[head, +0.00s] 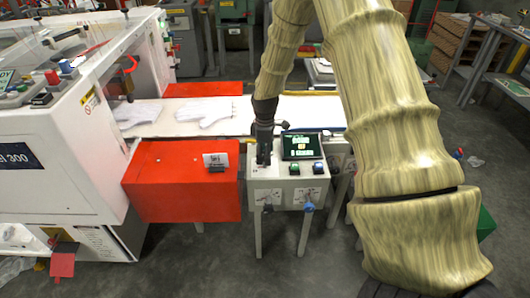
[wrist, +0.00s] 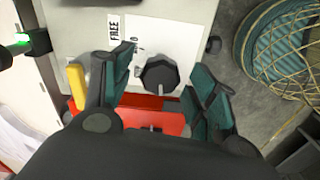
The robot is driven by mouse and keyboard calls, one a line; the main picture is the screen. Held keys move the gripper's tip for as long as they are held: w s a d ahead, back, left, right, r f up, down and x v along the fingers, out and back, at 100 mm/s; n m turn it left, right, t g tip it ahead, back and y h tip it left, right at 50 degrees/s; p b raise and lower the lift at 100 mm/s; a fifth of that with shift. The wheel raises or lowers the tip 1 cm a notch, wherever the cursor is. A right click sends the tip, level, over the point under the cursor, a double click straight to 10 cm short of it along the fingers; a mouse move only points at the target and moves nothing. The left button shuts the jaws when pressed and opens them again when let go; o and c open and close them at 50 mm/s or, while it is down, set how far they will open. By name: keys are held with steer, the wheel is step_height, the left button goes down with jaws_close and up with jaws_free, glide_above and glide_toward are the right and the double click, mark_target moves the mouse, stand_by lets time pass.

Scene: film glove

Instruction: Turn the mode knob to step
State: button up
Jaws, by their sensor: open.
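The mode knob (wrist: 160,74) is a dark, many-sided knob on a pale label plate (wrist: 178,38) in the wrist view. A light pointer line on it points toward the bottom of that picture. My gripper (wrist: 163,79) has its fingers apart on either side of the knob, with visible gaps; I cannot tell whether they touch it. In the head view my gripper (head: 264,161) points down at the left part of the control box (head: 258,179) top and hides the knob.
The box top also carries a screen (head: 301,147) and push buttons (head: 294,169) right of my gripper. Its front has a blue knob (head: 309,206). A red cabinet (head: 185,190) stands close on the left. White gloves (head: 205,112) lie on the conveyor behind.

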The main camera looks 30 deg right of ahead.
steer(key=c, duration=1)
steer(key=shift+c, duration=0.2)
steer(key=shift+m, duration=0.3)
steer(key=shift+r+m+p, duration=0.1)
steer(key=shift+m+p, duration=0.35)
steer(key=shift+m, duration=0.45)
steer(key=m+p, duration=0.1)
steer(key=m, duration=0.2)
steer(key=shift+m, duration=0.4)
steer(key=m+p, duration=0.1)
steer(key=m, duration=0.4)
steer(key=shift+m, duration=0.3)
steer(key=shift+w, duration=0.1)
